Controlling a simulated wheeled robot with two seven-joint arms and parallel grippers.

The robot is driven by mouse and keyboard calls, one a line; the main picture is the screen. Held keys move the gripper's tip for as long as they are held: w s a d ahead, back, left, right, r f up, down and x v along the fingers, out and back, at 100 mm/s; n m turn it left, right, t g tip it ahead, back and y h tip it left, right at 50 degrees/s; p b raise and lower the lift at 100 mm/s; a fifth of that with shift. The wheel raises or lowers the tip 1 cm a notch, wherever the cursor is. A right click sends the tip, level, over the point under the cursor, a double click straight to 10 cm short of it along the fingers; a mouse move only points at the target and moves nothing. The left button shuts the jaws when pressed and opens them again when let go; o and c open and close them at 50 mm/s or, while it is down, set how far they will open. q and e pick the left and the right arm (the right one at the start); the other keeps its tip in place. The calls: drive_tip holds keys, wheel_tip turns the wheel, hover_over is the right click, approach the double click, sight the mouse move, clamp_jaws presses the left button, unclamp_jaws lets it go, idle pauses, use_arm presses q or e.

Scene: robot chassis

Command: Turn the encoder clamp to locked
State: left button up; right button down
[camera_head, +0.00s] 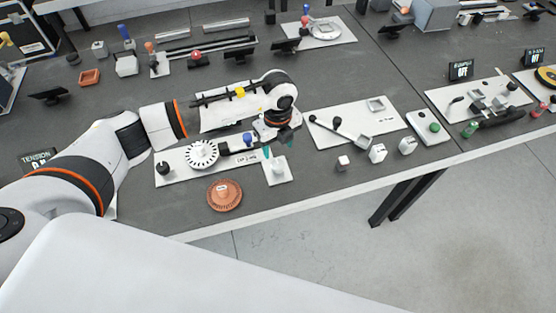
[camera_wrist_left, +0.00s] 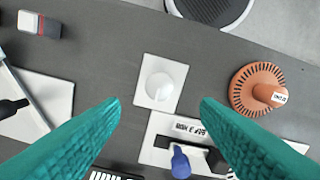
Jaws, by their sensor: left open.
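No label that I can read names the encoder clamp. A white round knob with a raised grip (camera_wrist_left: 160,84) sits on a small square white plate (camera_wrist_left: 147,65). It also shows in the head view (camera_head: 278,168), close under my left gripper (camera_head: 281,150). In the left wrist view my left gripper (camera_wrist_left: 160,103) is open, its teal fingers apart and empty, with the knob between and just beyond the tips. An orange slotted disc with a labelled hub (camera_head: 224,194) lies nearby, at right in the wrist view (camera_wrist_left: 257,90). My right gripper is not in view.
A white plate (camera_head: 180,179) beside the gripper carries a white toothed wheel (camera_head: 202,154), a black knob (camera_head: 163,168) and a blue-topped lever (camera_head: 247,139). Another plate with a black-knobbed lever (camera_head: 336,123) lies right. The table's front edge is close.

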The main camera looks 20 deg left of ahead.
sight(278, 164)
use_arm(q)
wheel_tip(278, 164, down, 9)
drive_tip(key=shift+r+p, duration=0.1)
drive_tip(key=shift+p, duration=0.65)
drive_tip(key=c, duration=1)
